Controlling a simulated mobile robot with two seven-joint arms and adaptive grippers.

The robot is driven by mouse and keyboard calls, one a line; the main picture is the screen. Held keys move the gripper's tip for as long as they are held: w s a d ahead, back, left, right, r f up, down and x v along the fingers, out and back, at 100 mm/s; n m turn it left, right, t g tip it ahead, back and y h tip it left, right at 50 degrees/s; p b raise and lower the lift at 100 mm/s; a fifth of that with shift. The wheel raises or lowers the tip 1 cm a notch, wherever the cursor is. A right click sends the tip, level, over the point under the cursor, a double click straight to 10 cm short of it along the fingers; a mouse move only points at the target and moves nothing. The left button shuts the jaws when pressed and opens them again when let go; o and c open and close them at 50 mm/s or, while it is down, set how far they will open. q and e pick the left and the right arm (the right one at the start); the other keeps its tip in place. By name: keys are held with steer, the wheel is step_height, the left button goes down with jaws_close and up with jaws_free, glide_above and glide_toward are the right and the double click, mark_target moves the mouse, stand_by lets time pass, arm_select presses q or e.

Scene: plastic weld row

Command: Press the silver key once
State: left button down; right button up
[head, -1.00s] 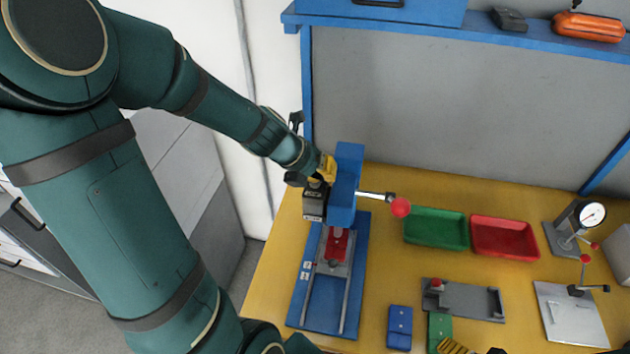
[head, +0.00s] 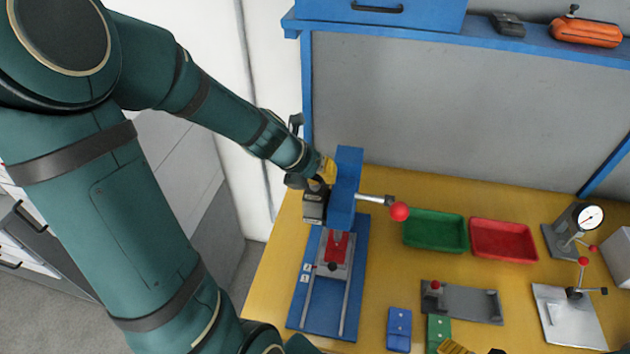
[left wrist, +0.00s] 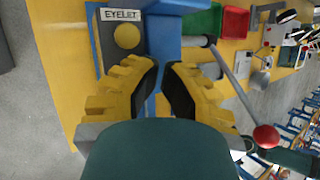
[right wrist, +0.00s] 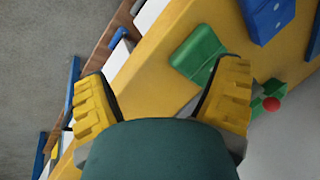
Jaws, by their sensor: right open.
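A blue lever press (head: 341,210) stands at the table's left. At its left side is a dark box (head: 313,207) with a pale label. In the left wrist view this box (left wrist: 109,55) is labelled EYELET and carries a round yellow button (left wrist: 127,36). I cannot make out a silver key. My right gripper (right wrist: 163,70) is open and empty at the table's front.
The press lever ends in a red ball (head: 399,211). Green (head: 435,231) and red (head: 503,240) trays lie to its right. A grey fixture (head: 462,302), a blue block (head: 399,328), a green block (head: 439,330) and a dial gauge (head: 590,216) also stand on the yellow table.

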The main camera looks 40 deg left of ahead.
arm_select(q)
steer(key=shift+r+p, duration=0.45)
steer(key=shift+r, duration=0.1)
arm_select(e)
steer(key=shift+r, duration=0.65)
arm_select(q)
step_height(320, 180, up, 5)
steer(key=p, duration=0.5)
arm_select(e)
step_height(320, 180, up, 6)
steer(key=shift+f, duration=0.25)
steer(key=shift+s, duration=0.1)
